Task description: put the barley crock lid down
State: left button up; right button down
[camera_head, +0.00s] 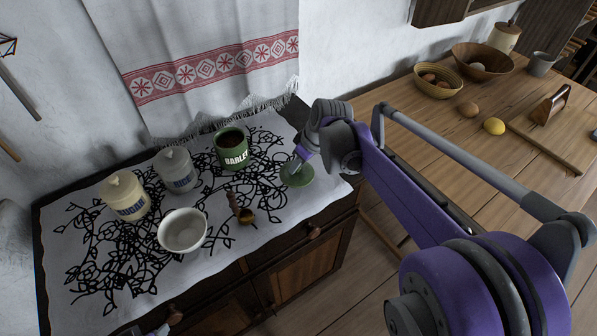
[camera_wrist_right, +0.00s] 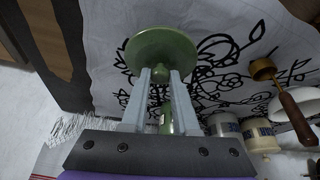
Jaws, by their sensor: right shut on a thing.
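The green barley crock (camera_head: 232,150) stands upright on the cloth-covered chest top, its mouth uncovered and dark inside. Its green lid (camera_head: 297,174) is right of it, over the right part of the cloth. My right gripper (camera_head: 298,160) is shut on the lid; in the right wrist view the lid (camera_wrist_right: 160,50) is at the tips of the fingers (camera_wrist_right: 165,78). I cannot tell whether the lid touches the cloth. The crock shows partly between the fingers in that view (camera_wrist_right: 165,118). Only a sliver, perhaps of my left gripper (camera_head: 155,330), shows at the bottom edge.
A grey crock (camera_head: 176,171), a cream crock (camera_head: 125,195), a white bowl (camera_head: 183,231) and a wooden-handled brass scoop (camera_head: 241,209) stand left of the lid on the patterned cloth (camera_head: 95,270). A wooden table (camera_head: 450,130) with bowls is at right. Cloth around the lid is clear.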

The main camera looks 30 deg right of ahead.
aim_at(300, 169)
jog(key=shift+f, duration=1.55)
jog(key=shift+f, duration=0.15)
jog(key=c, duration=0.7)
grip_release()
